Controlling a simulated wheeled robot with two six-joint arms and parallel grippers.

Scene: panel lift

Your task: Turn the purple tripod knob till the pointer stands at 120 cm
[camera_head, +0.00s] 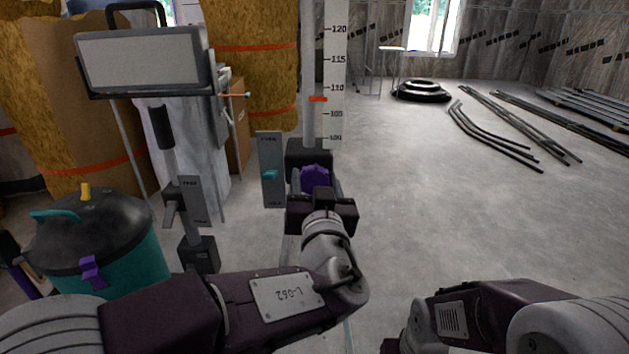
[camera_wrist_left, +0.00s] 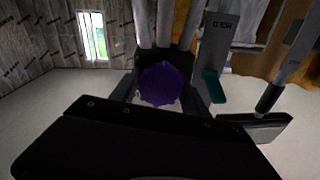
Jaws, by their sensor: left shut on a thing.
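The purple tripod knob (camera_head: 314,178) sits on the dark block at the foot of the mast, and it also shows in the left wrist view (camera_wrist_left: 160,84). My left gripper (camera_head: 316,188) is shut on the knob, with a finger on each side. The white scale (camera_head: 337,60) stands upright behind it, with marks from 100 to 120. The orange pointer (camera_head: 318,99) stands between 105 and 110, nearer 110, at about 108. My right arm shows at the lower right; its gripper is out of view.
A grey plate with a teal lever (camera_head: 270,175) stands just left of the knob; the wrist view shows the word HOLD on it. A lamp (camera_head: 146,62) and a teal canister (camera_head: 130,262) stand at left. The floor at right is clear up to the pipes (camera_head: 520,125).

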